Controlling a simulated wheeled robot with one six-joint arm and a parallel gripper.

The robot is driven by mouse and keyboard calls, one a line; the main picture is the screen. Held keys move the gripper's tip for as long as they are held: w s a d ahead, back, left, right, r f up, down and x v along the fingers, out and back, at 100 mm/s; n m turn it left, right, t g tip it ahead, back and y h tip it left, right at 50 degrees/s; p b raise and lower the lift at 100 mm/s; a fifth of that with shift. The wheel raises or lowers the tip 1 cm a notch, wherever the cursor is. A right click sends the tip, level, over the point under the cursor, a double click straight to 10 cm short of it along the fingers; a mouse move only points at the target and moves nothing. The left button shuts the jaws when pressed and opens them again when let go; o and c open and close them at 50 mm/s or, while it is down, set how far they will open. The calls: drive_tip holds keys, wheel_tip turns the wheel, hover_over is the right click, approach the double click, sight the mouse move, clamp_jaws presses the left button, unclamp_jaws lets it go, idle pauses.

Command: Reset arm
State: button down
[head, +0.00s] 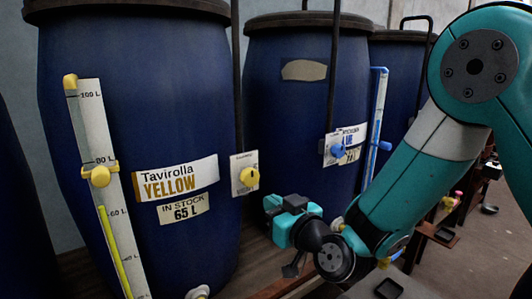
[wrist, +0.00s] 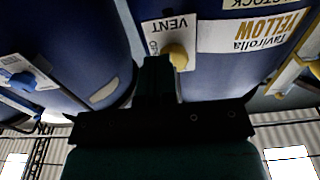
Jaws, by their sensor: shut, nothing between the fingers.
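My arm reaches in from the right of the head view, bent down in front of the vats. My gripper (head: 292,268) is small and dark at its end, low in front of the middle vat. In the wrist view my gripper (wrist: 158,68) is a dark silhouette with its fingers together and nothing between them. Beyond its tips is a white vent plate (wrist: 160,32) with a yellow knob (wrist: 178,56), upside down in that view. In the head view this yellow knob (head: 249,178) sits right of the yellow vat's label. My gripper appears apart from it.
A blue vat (head: 135,110) labelled Tavirolla YELLOW, 65 L, has a level gauge (head: 105,180) with yellow sliders. The middle vat (head: 285,120) has a blue knob (head: 338,152) and a blue gauge (head: 376,120). Another vat (head: 400,75) stands behind. Open floor (head: 480,260) shows at right.

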drive_tip(key=shift+s+d, duration=0.3)
drive_tip(key=shift+s, duration=0.15)
drive_tip(key=s+d+r+g+h, duration=0.1)
drive_tip(key=s+d+g, duration=0.3)
drive_tip(key=s, duration=0.4)
drive_tip(key=s+d+r+g+h, duration=0.1)
drive_tip(key=s+d+g+h, duration=0.2)
drive_tip(key=s+g, duration=0.3)
drive_tip(key=s+d+r+g+h+p, duration=0.1)
drive_tip(key=s+d+g, duration=0.4)
drive_tip(key=s, duration=0.7)
drive_tip(key=shift+s+d+r+h, duration=0.15)
drive_tip(key=shift+d+r+h, duration=0.15)
drive_tip(key=shift+d+h, duration=0.1)
